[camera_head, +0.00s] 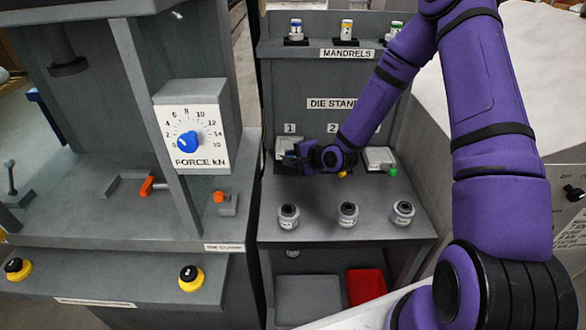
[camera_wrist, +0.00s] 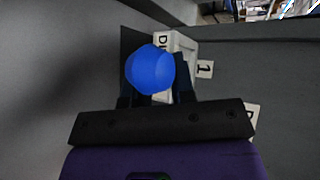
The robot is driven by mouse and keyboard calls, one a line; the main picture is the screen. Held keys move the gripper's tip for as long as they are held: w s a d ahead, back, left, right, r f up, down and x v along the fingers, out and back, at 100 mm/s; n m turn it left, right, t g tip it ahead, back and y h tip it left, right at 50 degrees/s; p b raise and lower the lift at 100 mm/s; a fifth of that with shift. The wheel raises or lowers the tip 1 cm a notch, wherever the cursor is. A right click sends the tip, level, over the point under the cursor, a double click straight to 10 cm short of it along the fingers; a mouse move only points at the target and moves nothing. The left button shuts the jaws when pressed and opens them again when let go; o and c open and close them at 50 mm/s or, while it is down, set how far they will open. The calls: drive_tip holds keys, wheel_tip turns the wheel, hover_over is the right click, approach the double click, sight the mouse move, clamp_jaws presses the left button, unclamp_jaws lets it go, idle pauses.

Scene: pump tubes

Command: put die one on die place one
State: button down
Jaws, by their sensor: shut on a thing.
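Die one is a pale block with a blue round knob. In the wrist view its knob (camera_wrist: 150,70) is between my gripper's fingers, and its pale body (camera_wrist: 176,42) with part of the word DIE shows behind. In the head view die one (camera_head: 287,145) is at the left of the die stand, below the label 1. My gripper (camera_head: 298,158) is shut on die one and covers part of it. Die place one looks like a dark square pad (camera_wrist: 131,43), partly showing beside the block. I cannot tell whether the block touches it.
A white die (camera_head: 380,156) with a green knob sits at the stand's right. A yellow knob (camera_head: 342,174) shows below my arm, which hides the middle place. Several grey cylinders, such as the left one (camera_head: 288,215), stand in front. The force press (camera_head: 190,125) is left.

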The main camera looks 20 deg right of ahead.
drive_tip(key=shift+f, duration=2.2)
drive_tip(key=c, duration=1)
unclamp_jaws()
drive_tip(key=shift+f, duration=0.15)
drive_tip(key=shift+o, duration=0.2)
drive_tip(key=v, duration=1.2)
drive_tip(key=s+d+r+n+g+h, duration=0.25)
drive_tip(key=r+n+h, duration=0.2)
drive_tip(key=r, duration=0.65)
drive_tip(key=s+d+r+n+g+h, duration=0.1)
drive_tip(key=s+d+r+n+h, duration=0.25)
drive_tip(key=r, duration=0.65)
drive_tip(key=s+a+r+n+g, duration=0.1)
drive_tip(key=s+a+r+n, duration=0.1)
drive_tip(key=s+r, duration=0.5)
drive_tip(key=s+a+r+n+g+y, duration=0.1)
drive_tip(key=s+r+n, duration=0.3)
drive_tip(key=s, duration=1.1)
wheel_tip(320, 180, up, 3)
drive_tip(key=shift+s+a+y, duration=0.2)
drive_tip(key=shift+a+y, duration=0.1)
drive_tip(key=shift+a, duration=0.5)
